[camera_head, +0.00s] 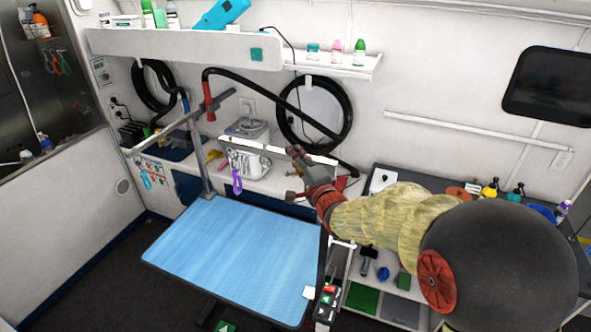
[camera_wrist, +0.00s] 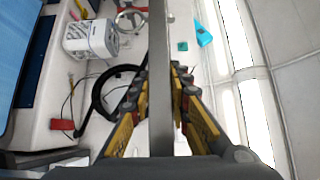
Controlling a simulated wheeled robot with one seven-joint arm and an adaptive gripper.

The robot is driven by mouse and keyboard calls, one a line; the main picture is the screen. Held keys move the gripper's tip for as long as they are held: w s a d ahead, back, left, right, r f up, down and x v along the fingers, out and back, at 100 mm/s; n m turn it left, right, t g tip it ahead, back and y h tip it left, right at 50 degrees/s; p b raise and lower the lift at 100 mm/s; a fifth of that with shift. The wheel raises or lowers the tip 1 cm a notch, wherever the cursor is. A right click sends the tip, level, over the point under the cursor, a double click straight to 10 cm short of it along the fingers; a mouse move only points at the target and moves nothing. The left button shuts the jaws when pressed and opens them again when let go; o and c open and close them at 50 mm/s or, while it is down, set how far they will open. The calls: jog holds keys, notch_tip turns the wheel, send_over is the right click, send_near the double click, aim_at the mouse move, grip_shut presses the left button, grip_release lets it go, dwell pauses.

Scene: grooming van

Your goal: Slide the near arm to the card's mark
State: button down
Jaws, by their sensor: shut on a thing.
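My gripper (camera_head: 301,157) is at the right end of a pale horizontal bar (camera_head: 255,148) above the back of the blue grooming table (camera_head: 235,255). In the wrist view, my gripper (camera_wrist: 167,68) has its yellow-and-dark fingers on both sides of a grey metal bar (camera_wrist: 160,30), shut on it. This appears to be the near arm; its far end and its support are hidden. A second grey arm (camera_head: 165,133) stands on a post (camera_head: 197,160) at the back left.
A purple loop (camera_head: 237,183) hangs behind the table. A black hose (camera_head: 275,92) runs over the back counter. Shelves with bottles and a teal tool (camera_head: 221,13) are above. A cart with small items (camera_head: 383,273) is right of the table. The tabletop looks clear.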

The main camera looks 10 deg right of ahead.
jog(key=shift+r, duration=0.35)
jog(key=c, duration=1.9)
grip_release()
jog(key=shift+o, duration=1.2)
jog(key=shift+f, duration=0.2)
jog(key=shift+f, duration=0.1)
jog(key=s+d, duration=0.2)
jog(key=s, duration=0.9)
jog(key=shift+s, duration=0.4)
